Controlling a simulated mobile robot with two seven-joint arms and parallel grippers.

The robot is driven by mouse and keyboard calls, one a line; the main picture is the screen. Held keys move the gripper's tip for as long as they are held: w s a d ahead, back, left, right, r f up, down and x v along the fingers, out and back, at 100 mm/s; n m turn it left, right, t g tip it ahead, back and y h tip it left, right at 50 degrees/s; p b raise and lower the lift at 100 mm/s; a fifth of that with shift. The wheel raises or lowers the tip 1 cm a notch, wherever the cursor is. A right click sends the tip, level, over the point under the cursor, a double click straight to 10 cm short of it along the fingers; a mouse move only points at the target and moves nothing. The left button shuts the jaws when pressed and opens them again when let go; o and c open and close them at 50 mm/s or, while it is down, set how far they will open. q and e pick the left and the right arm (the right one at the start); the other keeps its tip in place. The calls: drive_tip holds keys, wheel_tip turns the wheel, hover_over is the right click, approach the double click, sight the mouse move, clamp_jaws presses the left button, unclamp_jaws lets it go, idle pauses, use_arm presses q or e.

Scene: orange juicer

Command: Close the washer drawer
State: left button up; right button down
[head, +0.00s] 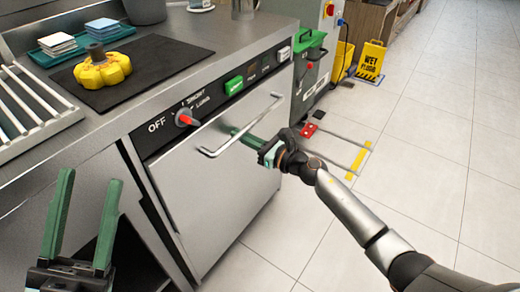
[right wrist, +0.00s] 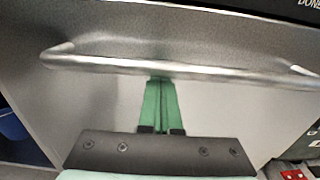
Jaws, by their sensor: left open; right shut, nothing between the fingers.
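The washer drawer (head: 215,205) has a plain steel front with a long bar handle (head: 240,125) across its upper part. Its front stands upright under the control panel, and I cannot tell whether it is fully flush. My right gripper (head: 238,133) is shut and empty, its green fingers pointing at the drawer front by the handle. In the right wrist view the fingertips (right wrist: 160,80) reach just below the bar handle (right wrist: 170,68), with the steel front (right wrist: 220,110) behind; contact is unclear. My left gripper (head: 90,178) is open and empty at lower left, away from the drawer.
The control panel (head: 215,97) has a red-marked knob (head: 186,118) and a green switch. A yellow juicer part (head: 102,70) sits on a dark mat on the counter.

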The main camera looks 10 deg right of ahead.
drive_tip(key=shift+b+x, duration=0.3)
drive_tip(key=shift+x, duration=0.75)
drive_tip(key=shift+r, duration=0.25)
